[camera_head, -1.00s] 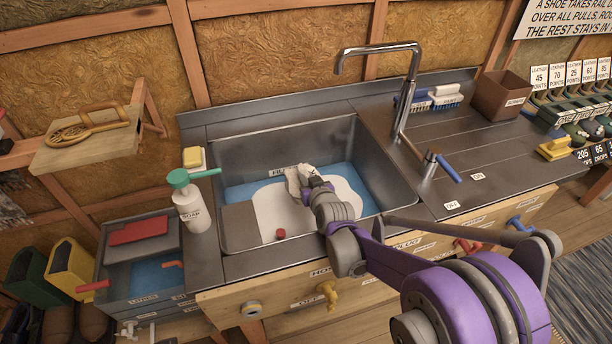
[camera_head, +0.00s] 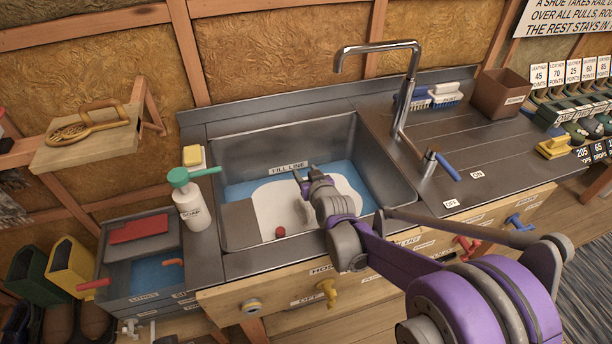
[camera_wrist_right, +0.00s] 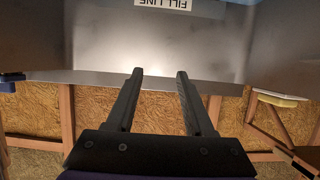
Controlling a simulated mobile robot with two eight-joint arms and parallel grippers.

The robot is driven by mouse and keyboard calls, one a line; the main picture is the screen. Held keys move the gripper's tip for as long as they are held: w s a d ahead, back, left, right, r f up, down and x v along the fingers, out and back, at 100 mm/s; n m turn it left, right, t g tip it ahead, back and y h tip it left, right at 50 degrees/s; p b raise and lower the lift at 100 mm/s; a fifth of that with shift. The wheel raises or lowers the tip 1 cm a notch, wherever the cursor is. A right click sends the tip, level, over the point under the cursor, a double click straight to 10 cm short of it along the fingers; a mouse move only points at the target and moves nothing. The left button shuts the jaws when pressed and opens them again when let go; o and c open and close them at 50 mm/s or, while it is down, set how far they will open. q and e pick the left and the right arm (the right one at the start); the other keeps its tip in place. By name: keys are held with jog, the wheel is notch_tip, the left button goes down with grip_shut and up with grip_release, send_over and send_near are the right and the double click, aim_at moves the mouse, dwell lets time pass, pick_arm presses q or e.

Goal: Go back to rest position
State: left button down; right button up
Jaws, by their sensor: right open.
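My right gripper (camera_head: 303,182) is over the sink basin (camera_head: 238,150), its arm coming in from the lower right. In the right wrist view my right gripper (camera_wrist_right: 159,74) has its two dark fingers apart with nothing between them. The basin's grey metal wall and the upside-down FILL LINE label (camera_wrist_right: 178,4) lie beyond the fingers. Below the gripper is blue water (camera_head: 240,190) with a large white patch (camera_head: 270,208). A small pale grey shape (camera_head: 306,212) shows just under the gripper; I cannot tell what it is. My left gripper is not in view.
A tall faucet (camera_head: 408,85) stands behind and right of the basin. A soap bottle (camera_head: 188,205) and a yellow sponge (camera_head: 193,155) are on its left rim. A red cap-like piece (camera_head: 280,232) is in the basin. A brown box (camera_head: 500,95) stands at the counter's back right.

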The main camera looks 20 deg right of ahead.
notch_tip(320, 180, up, 8)
jog(key=p, duration=0.1)
jog(key=shift+r+p, duration=0.2)
jog(key=shift+p, duration=0.1)
jog(key=s+g+p, duration=0.8)
jog(key=s+p, duration=0.1)
jog(key=s, duration=2.5)
jog(key=shift+d+p, duration=0.2)
jog(key=shift+p, duration=0.15)
